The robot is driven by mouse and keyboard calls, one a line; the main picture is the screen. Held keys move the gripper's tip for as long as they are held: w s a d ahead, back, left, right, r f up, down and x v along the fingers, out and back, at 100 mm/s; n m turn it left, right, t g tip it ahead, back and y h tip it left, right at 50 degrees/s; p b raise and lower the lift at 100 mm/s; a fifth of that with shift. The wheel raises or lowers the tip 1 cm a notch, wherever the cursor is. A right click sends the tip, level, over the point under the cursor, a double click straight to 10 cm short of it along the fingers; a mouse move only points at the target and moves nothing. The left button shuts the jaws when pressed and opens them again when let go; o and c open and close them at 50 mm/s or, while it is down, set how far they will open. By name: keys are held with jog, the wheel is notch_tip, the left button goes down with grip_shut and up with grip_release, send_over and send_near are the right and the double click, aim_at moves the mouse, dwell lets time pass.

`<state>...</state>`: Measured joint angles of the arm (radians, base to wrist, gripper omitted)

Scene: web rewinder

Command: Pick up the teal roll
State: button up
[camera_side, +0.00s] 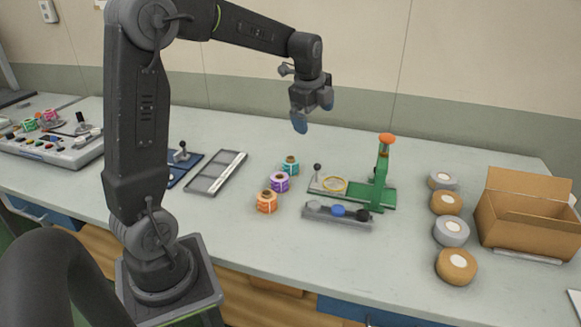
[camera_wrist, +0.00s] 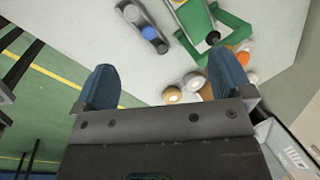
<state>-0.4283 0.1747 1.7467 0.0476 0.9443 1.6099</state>
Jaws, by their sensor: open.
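The teal roll (camera_side: 290,166) stands on the table in the side view, at the back of a short row with a purple roll (camera_side: 280,182) and an orange roll (camera_side: 266,201). My gripper (camera_side: 312,112) is raised well above the table, over and slightly right of the teal roll, and apart from it. In the wrist view my gripper (camera_wrist: 165,88) shows two blue fingers spread wide with nothing between them. The teal roll does not show in the wrist view.
Right of the rolls stand a green press (camera_side: 381,180) and a grey tray with coloured knobs (camera_side: 337,214). Large tape rolls (camera_side: 450,232) and a cardboard box (camera_side: 528,222) are farther right. A grey frame (camera_side: 216,173) lies left of the rolls, with bare table between.

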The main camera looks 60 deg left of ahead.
jog(key=w+a+f+m+g, duration=0.1)
jog(key=w+a+f+m, duration=0.25)
jog(key=a+f, duration=0.4)
jog(key=m, duration=0.5)
send_over(291, 163)
jog(key=s+d+x, duration=0.1)
jog(key=x, duration=0.5)
jog(key=shift+m+g, duration=0.25)
jog(key=shift+g, duration=0.15)
jog(key=f, duration=0.3)
jog(key=a+f, duration=0.1)
jog(key=f, duration=0.4)
jog(key=shift+w+a+f, duration=0.3)
jog(key=shift+w+a, duration=0.05)
jog(key=shift+w, duration=0.05)
jog(key=shift+w+a+f, duration=0.1)
jog(key=shift+a+f, duration=0.05)
jog(key=shift+f, duration=2.75)
jog(key=shift+c, duration=0.2)
jog(key=c, duration=1)
jog(key=shift+r, duration=0.15)
